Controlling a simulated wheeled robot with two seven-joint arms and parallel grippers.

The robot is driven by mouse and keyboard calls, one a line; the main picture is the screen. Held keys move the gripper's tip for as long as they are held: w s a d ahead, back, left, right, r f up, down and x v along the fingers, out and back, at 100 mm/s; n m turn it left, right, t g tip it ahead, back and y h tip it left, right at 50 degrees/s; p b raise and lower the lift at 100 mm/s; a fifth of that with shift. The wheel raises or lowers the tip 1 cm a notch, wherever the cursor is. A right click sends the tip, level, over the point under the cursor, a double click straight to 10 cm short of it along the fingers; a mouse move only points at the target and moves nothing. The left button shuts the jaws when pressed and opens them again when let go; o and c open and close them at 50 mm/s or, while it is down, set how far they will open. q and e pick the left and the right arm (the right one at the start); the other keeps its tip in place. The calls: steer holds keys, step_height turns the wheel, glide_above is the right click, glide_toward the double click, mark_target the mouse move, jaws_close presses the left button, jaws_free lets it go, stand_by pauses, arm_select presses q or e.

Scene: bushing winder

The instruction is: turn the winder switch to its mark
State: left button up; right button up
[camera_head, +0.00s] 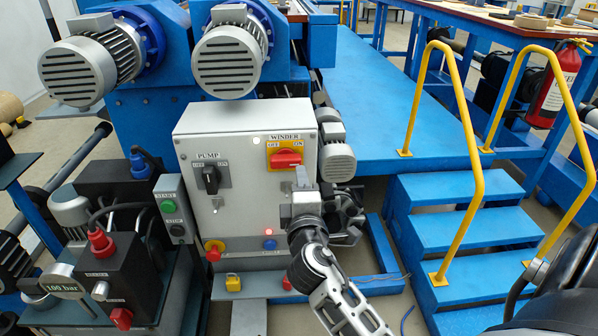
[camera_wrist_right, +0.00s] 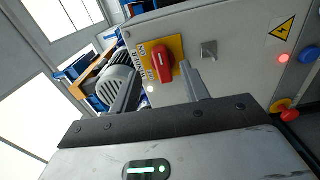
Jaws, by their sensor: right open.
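The winder switch (camera_head: 286,158) is a red knob on a yellow plate, at the upper right of the grey control box (camera_head: 240,125). OFF and ON are printed above it. Its handle looks roughly level in the head view; I cannot tell exactly which mark it points at. My right gripper (camera_head: 301,178) is open, just below and in front of the switch. In the right wrist view the red knob (camera_wrist_right: 162,66) shows beyond and between the two open fingertips (camera_wrist_right: 159,76), apart from them. My left gripper is not in view.
The black pump switch (camera_head: 211,178) is on the box's left. A red lamp (camera_head: 269,231), a blue button (camera_head: 269,244) and a red knob on yellow (camera_head: 214,250) are along its bottom. A motor (camera_head: 336,155) is close on the right. Blue steps (camera_head: 465,228) with yellow rails stand farther right.

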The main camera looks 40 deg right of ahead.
steer(key=v, duration=0.4)
steer(key=shift+s+a, duration=0.1)
stand_by(0.3)
